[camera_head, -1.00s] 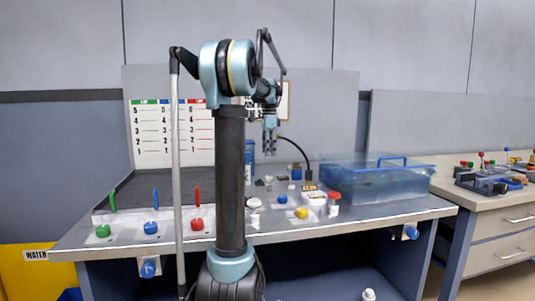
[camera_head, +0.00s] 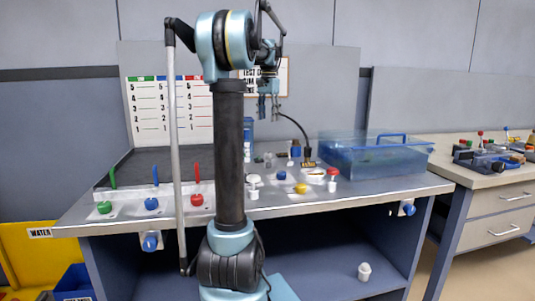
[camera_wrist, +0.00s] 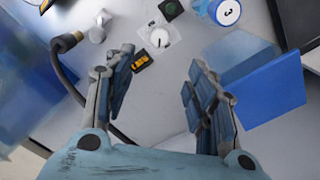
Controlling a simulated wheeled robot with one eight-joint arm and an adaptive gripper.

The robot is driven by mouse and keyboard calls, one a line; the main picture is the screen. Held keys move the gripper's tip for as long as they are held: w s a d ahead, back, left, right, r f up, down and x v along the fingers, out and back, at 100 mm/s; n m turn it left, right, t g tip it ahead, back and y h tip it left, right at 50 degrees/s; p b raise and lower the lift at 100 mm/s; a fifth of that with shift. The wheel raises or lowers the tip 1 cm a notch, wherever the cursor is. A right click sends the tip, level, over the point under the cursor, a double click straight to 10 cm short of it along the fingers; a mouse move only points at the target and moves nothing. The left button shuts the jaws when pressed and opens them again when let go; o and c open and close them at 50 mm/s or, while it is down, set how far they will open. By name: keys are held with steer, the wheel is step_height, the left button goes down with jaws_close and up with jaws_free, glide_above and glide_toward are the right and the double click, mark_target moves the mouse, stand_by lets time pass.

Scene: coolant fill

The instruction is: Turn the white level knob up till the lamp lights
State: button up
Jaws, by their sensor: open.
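The white level knob (camera_wrist: 159,37), with a dark pointer line, sits on a pale square plate beyond my fingertips in the wrist view. I cannot surely pick it out in the head view. A black square with a dark green round top (camera_wrist: 172,8) is just past it; it may be the lamp, and no glow shows. A small black block with yellow markings (camera_wrist: 141,62) lies nearer my left finger. My gripper (camera_wrist: 160,80) is open and empty, apart from the knob. In the head view my gripper (camera_head: 270,112) hangs pointing down above the back of the bench.
A blue box (camera_wrist: 250,80) stands close by my right finger, with a blue-topped round container (camera_wrist: 225,12) beyond. A cable plug (camera_wrist: 65,42) and small metal knob (camera_wrist: 98,33) are left. A clear blue-lidded tank (camera_head: 375,157) fills the bench's right end.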

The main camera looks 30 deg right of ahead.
mark_target(268, 153)
step_height(268, 153, down, 17)
steer(key=shift+r, duration=0.1)
stand_by(0.5)
steer(key=c, duration=1.1)
